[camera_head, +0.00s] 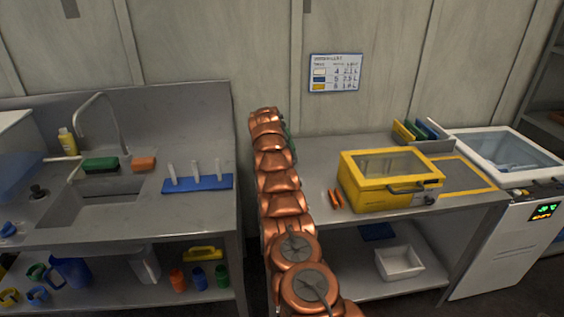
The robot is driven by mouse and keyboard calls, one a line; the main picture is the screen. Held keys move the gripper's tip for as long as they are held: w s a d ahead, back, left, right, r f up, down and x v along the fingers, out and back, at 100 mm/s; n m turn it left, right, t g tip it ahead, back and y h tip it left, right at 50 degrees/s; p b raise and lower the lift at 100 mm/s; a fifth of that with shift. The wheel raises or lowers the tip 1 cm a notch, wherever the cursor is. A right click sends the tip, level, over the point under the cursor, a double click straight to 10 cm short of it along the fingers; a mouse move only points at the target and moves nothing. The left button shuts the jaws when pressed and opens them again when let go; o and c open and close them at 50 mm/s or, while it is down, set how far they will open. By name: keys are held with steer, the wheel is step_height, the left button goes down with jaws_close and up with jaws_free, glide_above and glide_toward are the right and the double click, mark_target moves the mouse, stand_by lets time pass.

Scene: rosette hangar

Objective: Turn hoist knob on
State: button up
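No hoist and no knob marked as a hoist knob can be made out. A small dark round knob (430,199) sits at the lower right front of the yellow lidded box (385,198), on the right bench. A black knob-like piece (38,191) stands on the sink counter at the left. My copper arm stretches up the middle of the picture, between the sink unit and the right bench. I cannot make out my gripper or its fingers. The yellow box's lid, with its window, is down.
The steel sink counter (140,200) holds a blue rack (197,184) with white tubes. Orange pieces (336,199) lie left of the yellow box. A white glass-topped machine (508,155) stands at the right. A white bin (399,263) sits on the lower shelf.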

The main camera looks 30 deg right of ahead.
steer(key=shift+d+f, duration=0.1)
steer(key=o, duration=1.2)
steer(key=shift+c, duration=0.2)
steer(key=shift+r, duration=0.3)
steer(key=v, duration=1.1)
steer(key=shift+r, duration=0.25)
steer(key=shift+s, duration=0.1)
